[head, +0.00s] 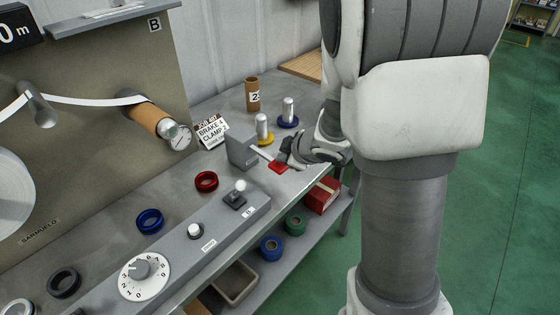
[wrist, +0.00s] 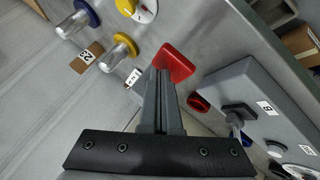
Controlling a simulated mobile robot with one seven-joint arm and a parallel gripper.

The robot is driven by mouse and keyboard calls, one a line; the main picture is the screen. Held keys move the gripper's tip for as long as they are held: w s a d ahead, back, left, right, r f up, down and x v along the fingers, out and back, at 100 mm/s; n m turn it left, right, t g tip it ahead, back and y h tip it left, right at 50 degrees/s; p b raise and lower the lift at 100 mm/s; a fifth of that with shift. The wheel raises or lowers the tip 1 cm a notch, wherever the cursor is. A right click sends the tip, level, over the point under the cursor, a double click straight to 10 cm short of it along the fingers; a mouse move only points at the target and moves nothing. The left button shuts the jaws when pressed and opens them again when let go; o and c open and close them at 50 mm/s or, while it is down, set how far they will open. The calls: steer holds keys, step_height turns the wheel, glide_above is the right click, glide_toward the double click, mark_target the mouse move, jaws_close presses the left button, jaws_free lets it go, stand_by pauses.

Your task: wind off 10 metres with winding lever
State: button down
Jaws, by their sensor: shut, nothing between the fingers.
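A small lever with a white ball top (head: 240,186) stands on a dark base on the grey control panel (head: 205,238). Its label is too small to read, so I cannot tell if it is the winding lever. The display (head: 14,33) at upper left shows "0 m", cut off by the frame edge. White strip (head: 85,100) runs from the big roll (head: 18,195) to a brown tube (head: 150,117) on a spindle. My gripper (head: 287,163) is shut and empty, close to a red paddle (head: 278,167); the paddle also shows beyond my fingertips (wrist: 160,72) in the wrist view. I cannot tell if they touch.
A grey block (head: 241,150) stands beside the paddle. Yellow-based (head: 263,130) and blue-based (head: 288,113) posts and a job card (head: 212,131) are behind. A numbered dial (head: 144,275) and white knob (head: 194,230) share the panel. Coloured rings lie on the bench.

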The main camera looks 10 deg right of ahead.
steer(key=shift+s+f+b, duration=0.1)
steer(key=shift+f+b, duration=0.8)
steer(key=shift+f, duration=0.35)
stand_by(0.7)
stand_by(0.5)
steer(key=shift+r+p, duration=2.3)
step_height(320, 180, up, 5)
steer(key=p, duration=0.5)
stand_by(1.2)
